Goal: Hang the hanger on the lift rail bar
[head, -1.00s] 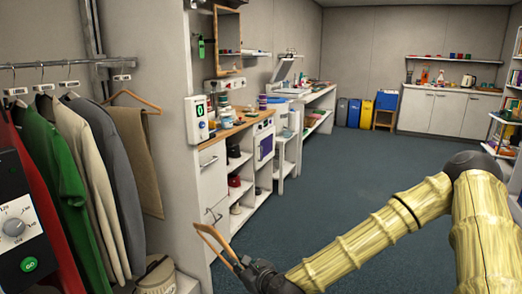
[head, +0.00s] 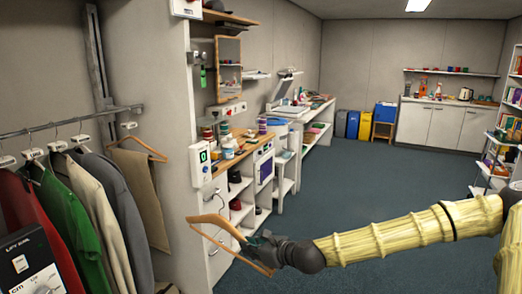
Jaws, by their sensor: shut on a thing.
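The lift rail bar (head: 72,122) is a thin grey metal bar along the left wall. Several garments hang from it, including a red, a green, a beige and a grey one. Brown trousers (head: 140,196) hang on a wooden hanger at its right end. My gripper (head: 256,250) is shut on a wooden hanger (head: 214,219), with nothing hung on it. This hanger is tilted, right of the garments and below the bar's height in the picture, clear of the bar. Its hook is hard to make out.
A lift rail control box (head: 34,262) with a dial is at the lower left. The blue floor (head: 360,195) is open.

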